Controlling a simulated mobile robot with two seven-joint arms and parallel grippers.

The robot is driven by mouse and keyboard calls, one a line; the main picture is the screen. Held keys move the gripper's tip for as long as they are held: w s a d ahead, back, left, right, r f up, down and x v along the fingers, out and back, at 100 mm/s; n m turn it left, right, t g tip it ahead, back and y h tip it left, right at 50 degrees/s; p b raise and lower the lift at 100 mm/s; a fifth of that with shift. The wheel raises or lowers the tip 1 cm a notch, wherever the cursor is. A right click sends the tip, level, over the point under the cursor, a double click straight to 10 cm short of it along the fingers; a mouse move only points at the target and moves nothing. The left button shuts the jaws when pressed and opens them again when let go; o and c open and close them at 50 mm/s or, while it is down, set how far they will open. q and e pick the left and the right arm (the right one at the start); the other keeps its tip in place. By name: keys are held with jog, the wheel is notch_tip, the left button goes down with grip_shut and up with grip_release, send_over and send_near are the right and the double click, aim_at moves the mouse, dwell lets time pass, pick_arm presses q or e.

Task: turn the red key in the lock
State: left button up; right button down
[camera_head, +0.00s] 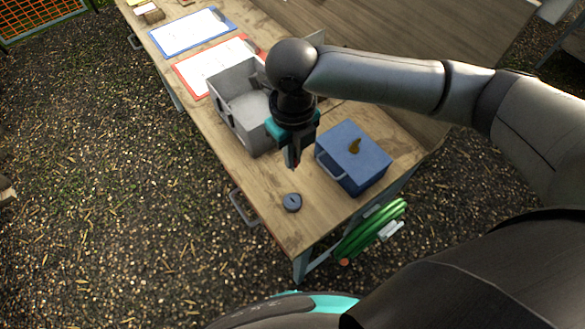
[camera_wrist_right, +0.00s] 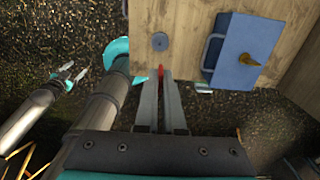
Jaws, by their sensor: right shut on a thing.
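My right gripper (camera_head: 291,163) is shut on the red key (camera_wrist_right: 161,71), a small red piece showing between the fingertips in the right wrist view. Most of the key is hidden by the fingers. The lock (camera_head: 292,202) is a dark round disc with a slot, lying on the table near its front corner. It also shows in the right wrist view (camera_wrist_right: 160,41), beyond the fingertips. The key looks apart from the lock. My left gripper (camera_wrist_right: 75,70) is open and empty, over the gravel in the right wrist view.
A blue box (camera_head: 340,173) with a handle and a brass-coloured key-like piece (camera_head: 354,146) on top stands right of the lock. A grey open bin (camera_head: 226,117) stands behind. Clipboards lie farther back on the wooden table (camera_head: 265,215). A green hose (camera_head: 372,232) hangs beside the table.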

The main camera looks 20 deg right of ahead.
jog(key=shift+r, duration=0.9)
jog(key=shift+f, duration=0.15)
notch_tip(320, 180, down, 16)
jog(key=b, duration=1.4)
jog(key=shift+p, duration=0.55)
jog(key=shift+f, duration=0.1)
jog(key=shift+f+b, duration=0.3)
jog(key=shift+f, duration=0.45)
